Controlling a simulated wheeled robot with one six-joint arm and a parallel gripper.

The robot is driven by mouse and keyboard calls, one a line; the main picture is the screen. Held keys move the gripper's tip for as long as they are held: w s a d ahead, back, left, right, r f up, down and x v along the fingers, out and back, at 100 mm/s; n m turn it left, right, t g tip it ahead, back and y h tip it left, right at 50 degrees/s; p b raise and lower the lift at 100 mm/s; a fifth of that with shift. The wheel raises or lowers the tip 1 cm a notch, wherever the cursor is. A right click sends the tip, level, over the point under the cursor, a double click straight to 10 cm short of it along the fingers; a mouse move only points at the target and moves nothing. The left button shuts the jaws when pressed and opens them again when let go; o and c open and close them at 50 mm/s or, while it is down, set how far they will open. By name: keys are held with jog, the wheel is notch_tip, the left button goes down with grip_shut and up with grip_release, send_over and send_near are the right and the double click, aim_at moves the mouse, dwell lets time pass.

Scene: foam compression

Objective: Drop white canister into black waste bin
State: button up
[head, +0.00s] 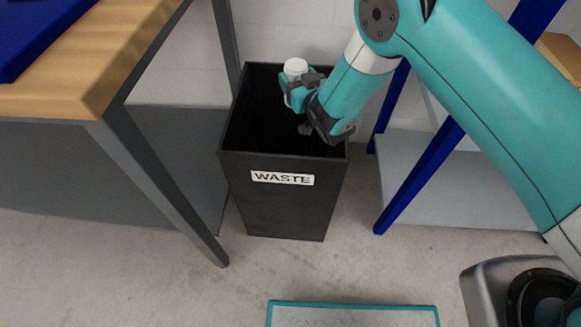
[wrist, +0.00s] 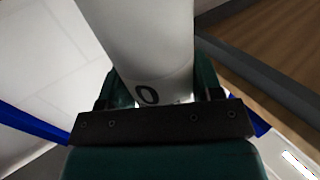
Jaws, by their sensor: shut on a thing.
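The white canister (head: 295,69) is held in my gripper (head: 296,88), above the opening of the black waste bin (head: 281,195). The bin stands on the floor with a white WASTE label on its front. My gripper is shut on the canister, and its fingers hide part of it. In the wrist view the canister (wrist: 145,45) fills the upper middle between the two fingers, with a dark mark near its lower end. The inside of the bin is dark, and I cannot tell whether anything lies in it.
A wooden-topped table (head: 110,60) with grey legs stands left of the bin, close to it. A blue-framed shelf (head: 420,175) stands on the right. A white wall is behind the bin, and concrete floor (head: 150,270) is open in front.

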jog(key=o, duration=1.1)
jog(key=shift+c, duration=0.2)
jog(key=shift+f, duration=0.1)
jog(key=b, duration=0.2)
jog(key=shift+s+d+f+b, duration=0.15)
jog(key=shift+s+f+b, duration=0.1)
jog(key=shift+s+b, duration=0.15)
jog(key=b, duration=0.1)
jog(key=s+b, duration=0.1)
jog(key=b, duration=0.1)
jog(key=shift+s+d+f, duration=0.1)
jog(key=shift+d, duration=0.25)
jog(key=b+v, duration=0.1)
jog(key=b, duration=0.2)
jog(key=b+v, duration=0.2)
jog(key=r+b+v, duration=0.1)
jog(key=b+v, duration=0.1)
jog(key=b, duration=0.1)
jog(key=shift+s+d+b, duration=0.1)
jog(key=shift+b, duration=0.25)
